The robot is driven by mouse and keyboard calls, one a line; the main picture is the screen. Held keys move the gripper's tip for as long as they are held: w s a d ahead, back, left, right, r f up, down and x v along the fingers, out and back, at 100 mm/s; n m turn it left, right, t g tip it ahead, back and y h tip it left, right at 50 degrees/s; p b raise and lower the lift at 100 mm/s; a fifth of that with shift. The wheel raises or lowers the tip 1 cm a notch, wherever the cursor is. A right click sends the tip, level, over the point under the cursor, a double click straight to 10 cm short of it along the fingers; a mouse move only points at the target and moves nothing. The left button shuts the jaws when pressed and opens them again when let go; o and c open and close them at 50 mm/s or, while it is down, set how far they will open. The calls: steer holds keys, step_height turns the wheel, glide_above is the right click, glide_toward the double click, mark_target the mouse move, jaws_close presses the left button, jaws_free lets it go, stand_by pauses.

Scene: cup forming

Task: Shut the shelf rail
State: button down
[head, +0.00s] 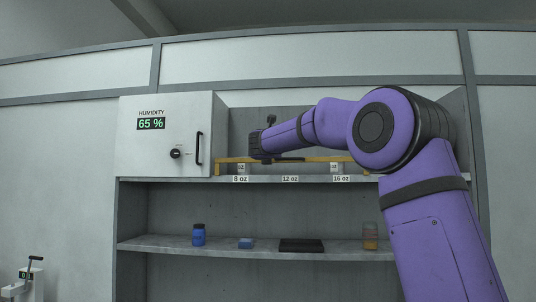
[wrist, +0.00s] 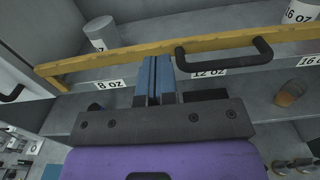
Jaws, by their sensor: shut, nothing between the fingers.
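The shelf rail is a yellow bar (head: 228,160) across the front of the upper shelf, with a short leg down at its left end. In the wrist view the rail (wrist: 110,55) runs slantwise, with a black handle (wrist: 262,47) on its front. My gripper (wrist: 155,62) is shut and empty, its blue fingertips just left of the handle's left end. They overlap the rail's lower edge in view; I cannot tell whether they touch it.
Cups (wrist: 101,33) stand behind the rail, above size labels. A white humidity cabinet (head: 150,130) with a black handle is left. The lower shelf (head: 215,246) holds a blue bottle (head: 199,235), a blue box (head: 246,243), a dark tray (head: 301,245) and an amber jar (head: 370,237).

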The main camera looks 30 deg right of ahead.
steer(key=s+a+r, duration=0.3)
steer(key=s+r, duration=0.2)
steer(key=r, duration=0.2)
steer(key=shift+s+a, duration=0.25)
steer(key=shift+a, duration=0.1)
steer(key=s+a+f+n+t+y, duration=0.1)
steer(key=s+a+n+t+y, duration=0.3)
steer(key=s+a+n+y, duration=0.8)
steer(key=s+a+f+n+g, duration=0.3)
steer(key=s+f+n, duration=0.3)
steer(key=f+n, duration=0.7)
steer(key=s+d+f+n+g+h, duration=0.1)
steer(key=s+d+f+n+g, duration=0.1)
steer(key=s+f+n+g, duration=0.3)
steer(key=s+d+f+n+g+h, duration=0.1)
steer(key=s+d+f+n+g, duration=0.2)
steer(key=s+f+n, duration=0.9)
steer(key=s+f+g, duration=0.2)
steer(key=s+f, duration=0.6)
steer(key=s, duration=0.1)
steer(key=shift+n+g, duration=0.3)
steer(key=shift+n, duration=0.1)
